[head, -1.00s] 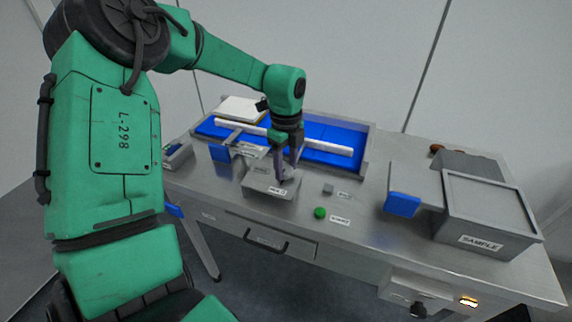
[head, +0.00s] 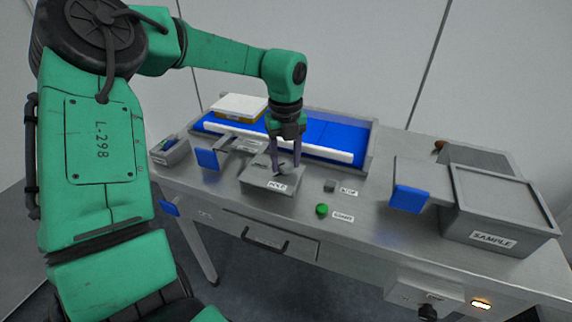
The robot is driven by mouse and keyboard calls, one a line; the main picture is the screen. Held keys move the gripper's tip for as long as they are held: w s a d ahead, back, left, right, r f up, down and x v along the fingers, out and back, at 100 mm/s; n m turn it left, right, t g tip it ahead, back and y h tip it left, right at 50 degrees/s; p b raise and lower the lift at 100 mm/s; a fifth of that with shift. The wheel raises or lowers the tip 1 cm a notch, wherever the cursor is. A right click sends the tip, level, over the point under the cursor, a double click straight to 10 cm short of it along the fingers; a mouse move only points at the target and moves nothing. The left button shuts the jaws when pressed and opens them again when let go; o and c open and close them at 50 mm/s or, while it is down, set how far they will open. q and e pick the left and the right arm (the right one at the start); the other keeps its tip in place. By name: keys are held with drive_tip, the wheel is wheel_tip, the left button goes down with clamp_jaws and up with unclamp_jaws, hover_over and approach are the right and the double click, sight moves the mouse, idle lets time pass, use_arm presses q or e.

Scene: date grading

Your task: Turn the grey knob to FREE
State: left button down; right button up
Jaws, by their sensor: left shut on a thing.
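The grey knob (head: 284,171) sits on top of a low metal box (head: 257,180) on the bench. The box has a small label (head: 277,186) on its front edge, too small to read surely. My left gripper (head: 286,165) points straight down over the box, its two fingers shut on the knob from either side. The fingers partly hide the knob, so I cannot tell which mark it points to. My right gripper is not in view.
A blue conveyor belt (head: 318,132) with a white bar runs behind the box. Blue-ended chutes stand on both sides. A SAMPLE bin (head: 497,222) is at right.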

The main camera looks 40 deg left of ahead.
use_arm(q)
drive_tip(key=m+b, duration=0.1)
drive_tip(key=m, duration=0.4)
drive_tip(key=shift+a+r+m, duration=0.1)
drive_tip(key=shift+m, duration=0.2)
drive_tip(key=m, duration=0.5)
drive_tip(key=shift+r+m+b, duration=0.1)
drive_tip(key=shift+m+b, duration=0.2)
drive_tip(key=shift+m, duration=0.1)
drive_tip(key=c, duration=0.6)
unclamp_jaws()
drive_tip(key=o, duration=0.3)
